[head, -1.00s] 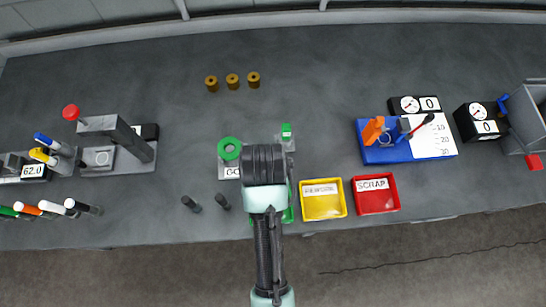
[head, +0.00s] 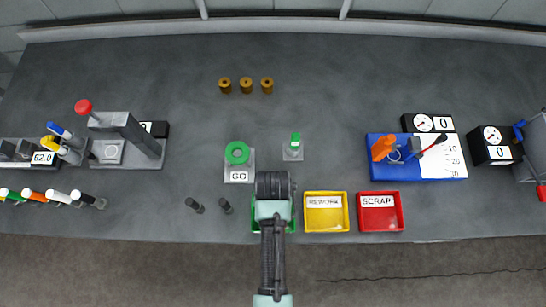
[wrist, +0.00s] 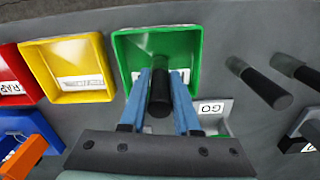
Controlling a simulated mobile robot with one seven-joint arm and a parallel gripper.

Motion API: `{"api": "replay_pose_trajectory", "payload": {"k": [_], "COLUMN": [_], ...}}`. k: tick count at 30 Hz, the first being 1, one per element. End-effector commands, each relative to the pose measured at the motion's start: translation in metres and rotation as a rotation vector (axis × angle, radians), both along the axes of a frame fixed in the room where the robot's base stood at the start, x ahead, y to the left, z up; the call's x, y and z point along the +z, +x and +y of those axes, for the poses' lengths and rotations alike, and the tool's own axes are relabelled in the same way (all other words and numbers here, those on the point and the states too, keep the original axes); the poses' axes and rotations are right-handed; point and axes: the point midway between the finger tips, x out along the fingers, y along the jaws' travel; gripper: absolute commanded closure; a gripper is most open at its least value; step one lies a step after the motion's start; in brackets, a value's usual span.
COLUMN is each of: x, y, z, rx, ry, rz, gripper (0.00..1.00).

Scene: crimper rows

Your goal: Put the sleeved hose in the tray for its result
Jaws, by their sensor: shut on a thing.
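My gripper (wrist: 160,85) is shut on the hose (wrist: 159,95), a short dark cylinder between its two blue fingers. The hose is over the green tray (wrist: 193,72), seen against its inside in the wrist view; I cannot tell whether it touches the floor. A sleeve on it cannot be made out. In the head view my arm hides the hose and most of the green tray (head: 256,226). The yellow tray marked REWORK (head: 325,224) and the red tray marked SCRAP (head: 381,222) stand to the right, both empty.
A green ring gauge marked GO (head: 237,153) and a small green-topped block (head: 293,148) stand behind the tray. Two dark pegs (head: 210,206) are to its left. A grey press (head: 125,140) is at left, a blue fixture (head: 415,157) at right. The back middle has brass sleeves (head: 246,86).

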Motion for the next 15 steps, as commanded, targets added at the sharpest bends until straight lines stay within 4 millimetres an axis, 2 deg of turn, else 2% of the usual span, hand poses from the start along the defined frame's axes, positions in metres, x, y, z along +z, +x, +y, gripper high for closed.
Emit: {"api": "replay_pose_trajectory", "payload": {"k": [11,12,15], "x": [-0.0045,-0.0042,-0.0038], "y": [0.0008,0.0004,0.0004], "z": [0.0,-0.0001,-0.0001], "rx": [0.0,0.0,0.0], "ry": [0.0,0.0,0.0], "rz": [-0.002,-0.001,-0.001], "gripper": [1.0,0.64,0.46]}}
